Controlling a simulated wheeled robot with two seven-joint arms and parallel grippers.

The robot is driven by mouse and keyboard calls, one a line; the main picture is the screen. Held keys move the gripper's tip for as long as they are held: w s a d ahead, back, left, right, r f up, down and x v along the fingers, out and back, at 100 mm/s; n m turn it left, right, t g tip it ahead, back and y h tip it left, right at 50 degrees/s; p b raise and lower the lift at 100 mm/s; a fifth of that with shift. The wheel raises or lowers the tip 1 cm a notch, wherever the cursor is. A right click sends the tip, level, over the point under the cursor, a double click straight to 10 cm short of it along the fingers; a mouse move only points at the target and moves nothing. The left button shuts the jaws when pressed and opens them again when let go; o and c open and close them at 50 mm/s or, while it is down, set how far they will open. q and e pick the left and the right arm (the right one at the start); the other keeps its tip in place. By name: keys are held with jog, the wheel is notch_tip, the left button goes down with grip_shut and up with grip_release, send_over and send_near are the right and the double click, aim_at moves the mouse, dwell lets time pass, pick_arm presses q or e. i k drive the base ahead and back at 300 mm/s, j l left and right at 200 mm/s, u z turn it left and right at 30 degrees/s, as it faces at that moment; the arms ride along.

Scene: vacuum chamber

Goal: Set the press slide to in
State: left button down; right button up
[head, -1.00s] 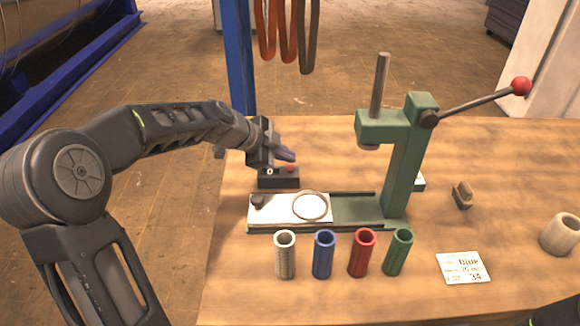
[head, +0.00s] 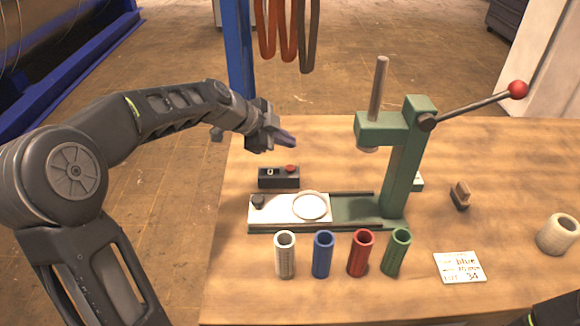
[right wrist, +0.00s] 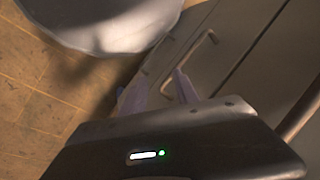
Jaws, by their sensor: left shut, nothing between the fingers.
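The press slide (head: 283,214) is a pale plate with a dark knob (head: 258,201) at its left end and a round ring (head: 311,206) on it. It lies toward the left end of the rails of the green press (head: 405,165), left of the ram (head: 369,149) and not under it. My left gripper (head: 288,139) is shut and empty, above and behind the small black control box (head: 278,178), apart from the slide. My right gripper (right wrist: 157,88) shows in the right wrist view with its fingers apart and nothing seen between them.
White, blue, red and green tubes (head: 323,255) stand in front of the slide. A label card (head: 460,267), a brown block (head: 460,196) and a pale roll (head: 558,235) lie right. The press lever (head: 475,104) sticks out right. The wooden table (head: 310,300) is clear at the front.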

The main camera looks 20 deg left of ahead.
aim_at(307, 207)
jog(key=k+j, duration=1.1)
jog(key=k, duration=0.2)
